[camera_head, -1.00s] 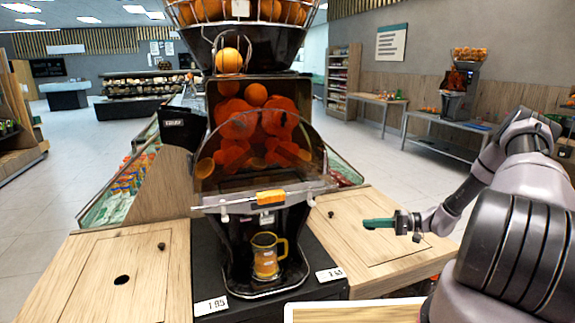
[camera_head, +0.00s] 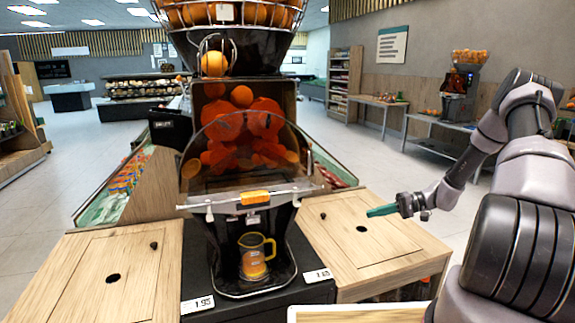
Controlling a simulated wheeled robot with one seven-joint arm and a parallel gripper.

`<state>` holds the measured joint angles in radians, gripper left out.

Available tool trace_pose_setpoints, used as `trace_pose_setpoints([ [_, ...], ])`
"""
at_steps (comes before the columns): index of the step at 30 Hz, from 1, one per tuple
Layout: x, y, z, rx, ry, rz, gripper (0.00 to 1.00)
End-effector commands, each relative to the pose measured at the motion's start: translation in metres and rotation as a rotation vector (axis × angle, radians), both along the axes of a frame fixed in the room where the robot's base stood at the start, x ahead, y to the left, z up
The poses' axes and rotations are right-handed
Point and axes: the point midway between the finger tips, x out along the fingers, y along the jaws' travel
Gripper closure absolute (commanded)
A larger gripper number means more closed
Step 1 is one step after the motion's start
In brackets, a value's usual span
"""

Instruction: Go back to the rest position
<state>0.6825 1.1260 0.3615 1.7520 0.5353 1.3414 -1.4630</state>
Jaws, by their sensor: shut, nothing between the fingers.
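My gripper (camera_head: 384,210) is at the right of the camera view, over the right wooden counter (camera_head: 345,262). Its green fingers point left and are shut with nothing between them. The orange juicer (camera_head: 245,140) stands in the middle, apart from my gripper, with oranges in its top basket and behind its dark clear cover. An orange mug (camera_head: 251,257) with a handle stands upright in the juicer's lower bay, to the left of and below my gripper.
A left wooden counter (camera_head: 60,275) has a dark hole and a small dark knob. Price tags (camera_head: 198,304) stand at the juicer's base. A pale-edged wooden board (camera_head: 350,313) is at the bottom edge. A second juicer (camera_head: 457,95) stands on a far table. Open air surrounds my gripper.

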Motion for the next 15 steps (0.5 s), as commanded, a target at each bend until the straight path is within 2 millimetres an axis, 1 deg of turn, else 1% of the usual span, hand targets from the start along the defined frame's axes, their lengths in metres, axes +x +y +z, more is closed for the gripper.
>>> trace_pose_setpoints([
  [1,-0.001,0.002,0.011,-0.031,0.003,0.017,1.0],
  [5,-0.006,0.006,0.041,-0.124,0.026,0.058,1.0],
  [11,-0.025,0.017,0.108,-0.335,0.061,0.106,1.0],
  [15,-0.043,0.025,0.154,-0.485,0.072,0.107,1.0],
])
